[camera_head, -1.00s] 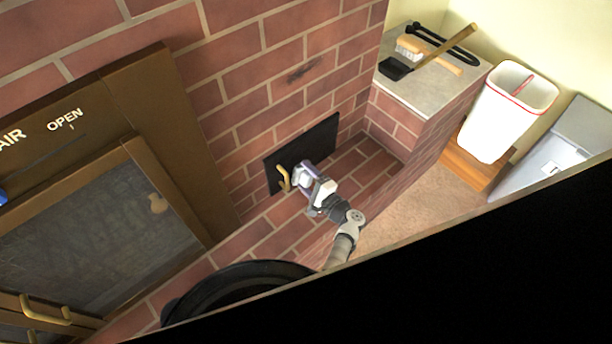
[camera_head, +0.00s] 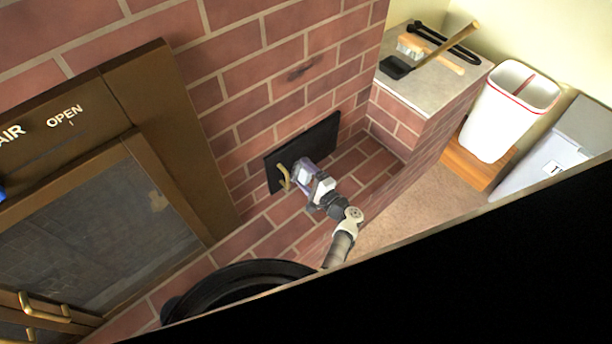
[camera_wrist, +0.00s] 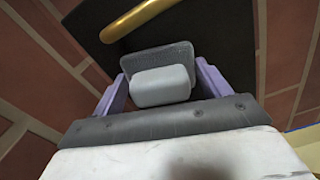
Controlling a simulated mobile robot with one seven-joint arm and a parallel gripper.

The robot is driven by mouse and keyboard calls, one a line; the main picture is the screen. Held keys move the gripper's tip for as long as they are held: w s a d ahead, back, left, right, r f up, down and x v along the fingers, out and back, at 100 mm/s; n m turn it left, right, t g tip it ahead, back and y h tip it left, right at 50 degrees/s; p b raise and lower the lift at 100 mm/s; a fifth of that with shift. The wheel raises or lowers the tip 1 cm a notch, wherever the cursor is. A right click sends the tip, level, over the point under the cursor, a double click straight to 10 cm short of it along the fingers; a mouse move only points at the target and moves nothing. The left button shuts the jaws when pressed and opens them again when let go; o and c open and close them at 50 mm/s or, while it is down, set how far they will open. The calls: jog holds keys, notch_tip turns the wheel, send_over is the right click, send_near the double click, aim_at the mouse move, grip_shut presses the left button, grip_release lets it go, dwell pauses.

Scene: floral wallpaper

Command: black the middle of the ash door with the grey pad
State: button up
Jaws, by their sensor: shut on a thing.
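The ash door (camera_head: 321,139) is a dark, nearly black plate set low in the brick wall, with a brass handle (camera_head: 284,177) at its lower left. My gripper (camera_head: 304,175) is in front of the door, just right of the handle. In the wrist view, the purple fingers of my gripper (camera_wrist: 162,86) are shut on the grey pad (camera_wrist: 158,57), which has a paler block on its near side. The pad faces the dark door, below the brass handle in that view. I cannot tell whether the pad touches the door. My gripper hides part of the door.
A brown-framed glass door (camera_head: 90,225) is at the left. A black round rim (camera_head: 240,285) is at the lower middle. A brick ledge (camera_head: 430,85) holds a brush (camera_head: 410,47) and a small shovel (camera_head: 395,67). A white bin (camera_head: 498,120) stands at the right.

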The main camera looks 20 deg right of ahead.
jog(key=shift+w+a, duration=0.2)
jog(key=shift+w, duration=0.25)
